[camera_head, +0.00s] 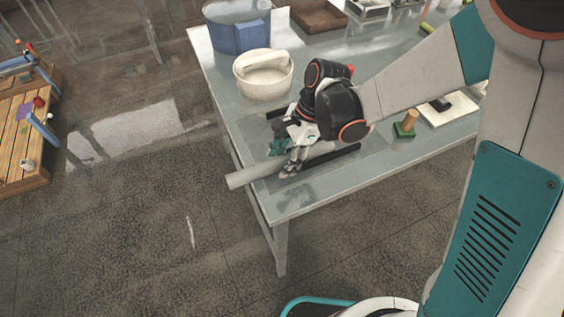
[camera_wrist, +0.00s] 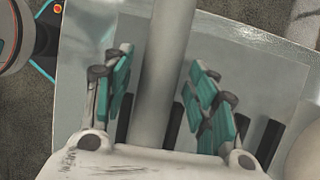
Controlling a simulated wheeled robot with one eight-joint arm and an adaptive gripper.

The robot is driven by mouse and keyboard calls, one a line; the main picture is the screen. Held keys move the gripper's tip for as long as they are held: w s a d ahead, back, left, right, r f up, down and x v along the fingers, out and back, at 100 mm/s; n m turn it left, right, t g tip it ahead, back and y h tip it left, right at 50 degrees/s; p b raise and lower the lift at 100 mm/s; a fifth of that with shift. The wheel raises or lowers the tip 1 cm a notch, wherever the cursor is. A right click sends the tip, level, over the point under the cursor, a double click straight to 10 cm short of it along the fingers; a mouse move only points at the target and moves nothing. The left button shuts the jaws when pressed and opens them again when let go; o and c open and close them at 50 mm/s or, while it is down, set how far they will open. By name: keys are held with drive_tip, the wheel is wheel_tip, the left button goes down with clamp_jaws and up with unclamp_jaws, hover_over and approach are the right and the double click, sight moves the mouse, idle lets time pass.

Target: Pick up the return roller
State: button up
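The return roller, a long pale grey cylinder (camera_head: 250,175), lies near the table's front left corner. Its left end sticks out past the table edge, and its right part is hidden behind my gripper. My gripper (camera_head: 284,158) points down over it. In the wrist view the roller (camera_wrist: 160,70) runs between the two teal-padded fingers of my gripper (camera_wrist: 163,62). The fingers are open, with a visible gap on each side of the roller. I cannot tell how far down around it they reach.
Black bars (camera_head: 334,158) lie by the roller on a grey mat. A white round tub (camera_head: 262,87) and a blue bin (camera_head: 238,32) stand behind. A green block with a wooden peg (camera_head: 405,129) and a white tray (camera_head: 452,112) are to the right.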

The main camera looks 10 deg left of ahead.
clamp_jaws()
